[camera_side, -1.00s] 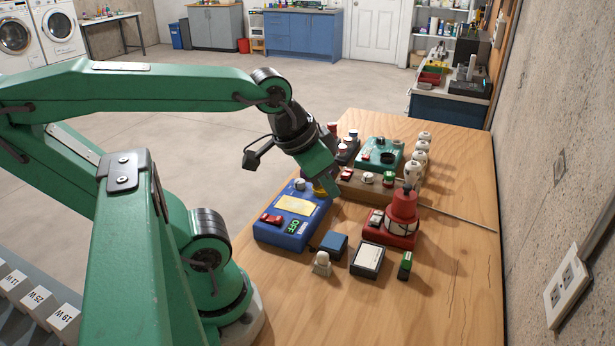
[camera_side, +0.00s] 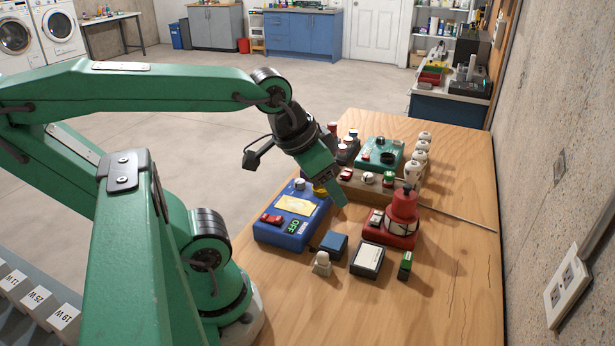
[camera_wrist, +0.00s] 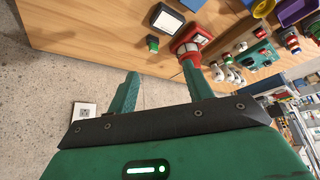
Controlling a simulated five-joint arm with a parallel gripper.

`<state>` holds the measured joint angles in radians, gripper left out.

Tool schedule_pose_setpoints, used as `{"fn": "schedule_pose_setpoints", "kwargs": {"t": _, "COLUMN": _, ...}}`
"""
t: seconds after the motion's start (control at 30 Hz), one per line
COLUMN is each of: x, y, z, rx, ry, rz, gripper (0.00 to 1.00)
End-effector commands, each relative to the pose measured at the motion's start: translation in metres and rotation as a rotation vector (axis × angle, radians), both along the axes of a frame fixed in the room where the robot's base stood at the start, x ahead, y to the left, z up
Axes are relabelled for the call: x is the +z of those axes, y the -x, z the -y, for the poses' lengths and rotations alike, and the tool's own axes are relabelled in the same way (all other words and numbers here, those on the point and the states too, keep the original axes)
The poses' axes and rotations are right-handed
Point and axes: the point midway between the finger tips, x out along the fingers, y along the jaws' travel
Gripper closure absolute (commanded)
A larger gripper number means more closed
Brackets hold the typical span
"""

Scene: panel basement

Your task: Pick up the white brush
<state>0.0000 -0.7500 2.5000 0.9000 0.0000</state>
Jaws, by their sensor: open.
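I cannot make out a thing that is clearly a white brush. A small pale, stubby piece (camera_side: 321,263) stands near the front of the wooden table, but I cannot tell what it is. Several white knob-like pieces (camera_side: 420,150) stand in a row farther back and also show in the wrist view (camera_wrist: 225,70). My gripper (camera_side: 338,192) hangs over the table, between the blue box and the red unit. In the wrist view my gripper (camera_wrist: 160,85) has its two green fingers apart with nothing between them.
A blue box (camera_side: 292,212), a red unit (camera_side: 401,212), a teal box (camera_side: 370,157) and a brown block (camera_side: 352,188) crowd the table (camera_side: 450,270). A black framed display (camera_side: 367,259) and a small green piece (camera_side: 405,265) lie in front. A thin rod (camera_side: 455,217) lies right. The front right is clear.

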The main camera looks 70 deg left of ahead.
Motion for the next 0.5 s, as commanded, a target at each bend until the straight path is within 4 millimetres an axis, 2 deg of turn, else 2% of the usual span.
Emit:
{"fn": "schedule_pose_setpoints", "kwargs": {"t": 0.27, "x": -0.010, "y": -0.005, "z": -0.003, "rx": 0.052, "ry": 0.020, "rz": -0.038, "gripper": 0.49}}
{"fn": "schedule_pose_setpoints", "kwargs": {"t": 0.5, "x": -0.039, "y": -0.015, "z": -0.013, "rx": 0.211, "ry": 0.073, "rz": -0.146, "gripper": 0.49}}
